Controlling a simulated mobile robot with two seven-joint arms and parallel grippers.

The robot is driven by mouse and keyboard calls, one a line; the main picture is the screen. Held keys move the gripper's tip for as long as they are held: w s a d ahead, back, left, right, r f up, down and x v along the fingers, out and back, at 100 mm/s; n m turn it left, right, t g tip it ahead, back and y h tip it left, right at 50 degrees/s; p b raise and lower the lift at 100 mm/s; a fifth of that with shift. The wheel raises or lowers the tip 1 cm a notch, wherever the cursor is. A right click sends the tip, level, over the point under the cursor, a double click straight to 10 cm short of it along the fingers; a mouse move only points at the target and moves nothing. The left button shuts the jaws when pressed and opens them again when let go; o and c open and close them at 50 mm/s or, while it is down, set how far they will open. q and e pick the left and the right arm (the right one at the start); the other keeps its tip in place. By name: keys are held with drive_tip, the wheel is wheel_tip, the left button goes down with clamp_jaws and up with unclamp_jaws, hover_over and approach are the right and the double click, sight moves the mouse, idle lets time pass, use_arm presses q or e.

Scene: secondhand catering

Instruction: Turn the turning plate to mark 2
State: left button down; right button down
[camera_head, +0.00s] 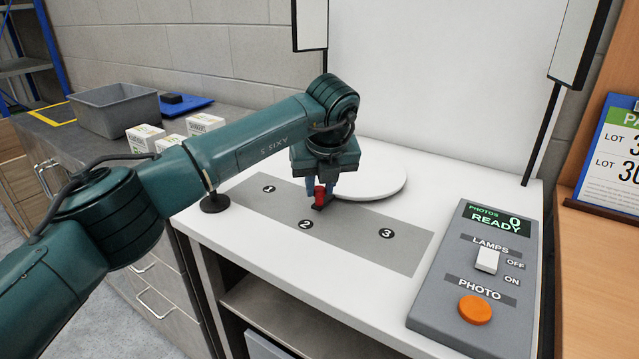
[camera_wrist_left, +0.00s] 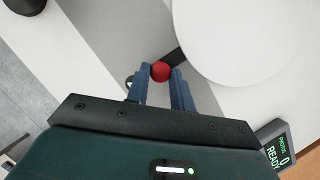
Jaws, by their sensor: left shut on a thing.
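The turning plate (camera_head: 372,184) is a round white disc on the white table, partly hidden behind my left gripper in the head view. It also fills the upper right of the left wrist view (camera_wrist_left: 255,35). A red knob (camera_head: 320,194) stands on a dark arm at the plate's near edge. My left gripper (camera_head: 318,190) points down and is shut on the red knob (camera_wrist_left: 160,71). The grey strip carries mark 1 (camera_head: 269,189), mark 2 (camera_head: 306,224) and mark 3 (camera_head: 387,233). The knob stands closest to mark 2, a little behind it. My right gripper is not in view.
A control box (camera_head: 480,275) with a lamp switch and orange photo button stands at the right; its display reads READY and 0. Small white boxes (camera_head: 146,138) and a grey bin (camera_head: 115,108) stand on the left counter. A black lamp foot (camera_head: 215,203) is near mark 1.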

use_arm(q)
drive_tip(key=c, duration=1.3)
unclamp_jaws()
drive_tip(key=shift+o, duration=0.5)
drive_tip(key=shift+r, duration=0.15)
drive_tip(key=a+v, duration=0.1)
drive_tip(key=v, duration=1.2)
drive_tip(key=shift+d, duration=0.5)
drive_tip(key=shift+r, duration=0.1)
